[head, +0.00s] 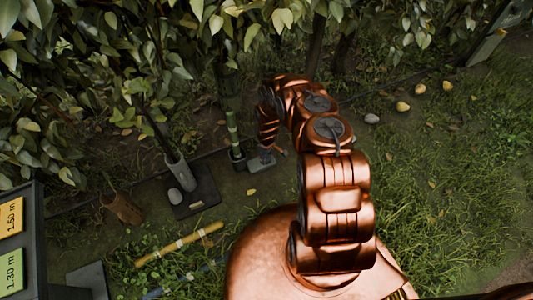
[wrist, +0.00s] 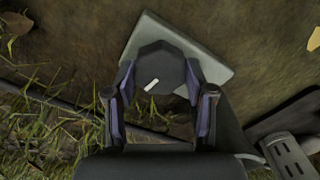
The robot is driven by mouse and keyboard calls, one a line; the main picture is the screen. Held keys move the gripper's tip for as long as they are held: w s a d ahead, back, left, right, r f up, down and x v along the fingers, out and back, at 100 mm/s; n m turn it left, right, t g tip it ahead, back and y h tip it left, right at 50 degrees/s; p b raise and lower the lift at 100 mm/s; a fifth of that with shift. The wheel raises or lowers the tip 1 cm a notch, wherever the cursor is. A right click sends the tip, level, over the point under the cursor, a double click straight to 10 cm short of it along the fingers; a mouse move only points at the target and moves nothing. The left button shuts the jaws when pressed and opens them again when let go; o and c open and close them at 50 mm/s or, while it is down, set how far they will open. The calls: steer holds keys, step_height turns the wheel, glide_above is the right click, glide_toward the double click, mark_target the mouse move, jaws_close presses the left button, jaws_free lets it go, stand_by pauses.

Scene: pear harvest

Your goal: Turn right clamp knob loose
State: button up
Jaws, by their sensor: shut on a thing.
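The clamp knob (wrist: 158,62) is a dark, faceted knob with a short white mark that slants up to the right in the wrist view. It sits on a pale grey plate (wrist: 211,68). My gripper (wrist: 160,82) is shut on the knob, one finger on each side. In the head view the grey plate (head: 262,162) lies low by the ground beside a green and yellow stake. My copper arm reaches down there, and the knob and fingertips cannot be made out.
A grey post sleeve (head: 181,173) stands on a black base (head: 203,199) to the left. A striped yellow stick (head: 180,243) lies on the grass. Leafy branches (head: 150,40) hang along the back. Yellow fruit (head: 402,106) lies at the right, where the grass is mostly clear.

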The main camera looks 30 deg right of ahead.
steer(key=shift+n+p, duration=0.45)
steer(key=shift+n, duration=0.55)
steer(key=o, duration=1.2)
steer(key=shift+c, duration=0.2)
steer(key=shift+r, duration=0.1)
steer(key=shift+w+r, duration=0.1)
steer(key=shift+r, duration=0.45)
step_height(320, 180, up, 11)
steer(key=shift+f, duration=0.15)
